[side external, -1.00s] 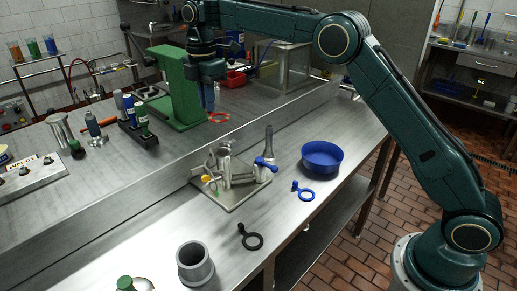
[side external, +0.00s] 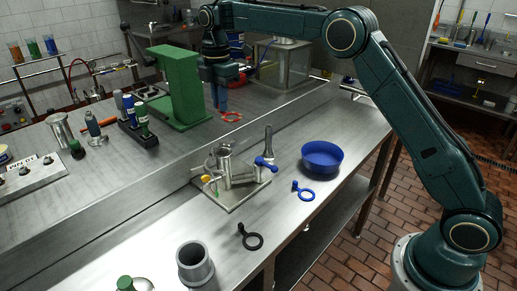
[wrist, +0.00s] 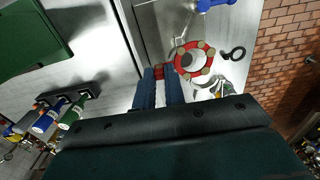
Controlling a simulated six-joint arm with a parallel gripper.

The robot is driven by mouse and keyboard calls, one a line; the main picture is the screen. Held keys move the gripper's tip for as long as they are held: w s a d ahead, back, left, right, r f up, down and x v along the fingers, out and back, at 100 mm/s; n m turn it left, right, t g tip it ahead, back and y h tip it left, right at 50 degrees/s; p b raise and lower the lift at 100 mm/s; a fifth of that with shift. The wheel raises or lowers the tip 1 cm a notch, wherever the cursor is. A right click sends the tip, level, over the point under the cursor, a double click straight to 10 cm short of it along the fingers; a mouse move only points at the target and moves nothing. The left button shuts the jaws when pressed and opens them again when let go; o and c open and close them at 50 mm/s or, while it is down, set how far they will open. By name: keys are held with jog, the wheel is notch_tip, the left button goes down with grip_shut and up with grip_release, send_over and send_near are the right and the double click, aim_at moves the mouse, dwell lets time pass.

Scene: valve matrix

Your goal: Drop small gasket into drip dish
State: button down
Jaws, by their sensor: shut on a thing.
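My gripper (side external: 219,98) has its two blue fingers shut on the tab of a red ring-shaped gasket (side external: 232,117). The gasket also shows in the wrist view (wrist: 208,62), its tab between the fingertips (wrist: 160,76) and its ring with pale spots sticking out to the right. It is held in the air beside the green column. A round blue dish (side external: 322,158), which looks like the drip dish, stands on the front bench, right of and apart from my gripper. Its inside looks empty. The wrist view does not show the dish.
A blue ring gasket (side external: 306,194) and a black one (side external: 253,240) lie on the front bench. A valve assembly on a plate (side external: 229,175) stands between the raised ledge and the dish. A green column (side external: 176,88) is left of my gripper. A grey cup (side external: 194,262) stands at the front.

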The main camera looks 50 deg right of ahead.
jog(key=s+d+f, duration=0.3)
jog(key=s+d, duration=0.2)
jog(key=d, duration=0.4)
jog(key=s+d+f, duration=0.4)
jog(key=s+d, duration=0.1)
jog(key=d, duration=0.4)
jog(key=s+d+f, duration=0.4)
jog(key=s+d, duration=0.1)
jog(key=d, duration=0.4)
jog(key=shift+s+d, duration=0.25)
jog(key=shift+s, duration=0.1)
jog(key=shift+f, duration=0.1)
jog(key=shift+f, duration=2.9)
jog(key=c, duration=1.4)
grip_release()
